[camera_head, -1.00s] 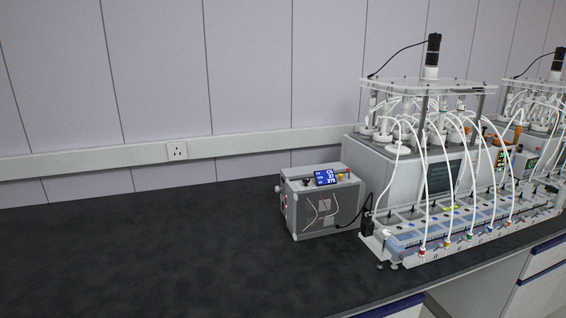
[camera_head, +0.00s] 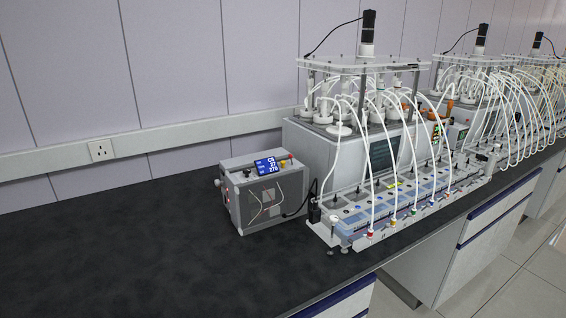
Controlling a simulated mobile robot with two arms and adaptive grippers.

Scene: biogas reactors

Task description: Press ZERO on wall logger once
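I cannot pick out a wall logger or a button marked ZERO in the head view. A grey box (camera_head: 237,206) with a small lit blue display (camera_head: 266,167) stands on the dark bench. Its display shows white characters, and small coloured parts sit at its right end. I cannot tell whether it is the logger. Neither of my grippers is in view.
A reactor rig (camera_head: 365,66) with white tubes stands right of the box, with a long tray (camera_head: 350,237) of units before it. More rigs (camera_head: 480,66) follow along the wall. The dark bench (camera_head: 120,240) is clear at left. A wall socket (camera_head: 101,150) sits on the trunking.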

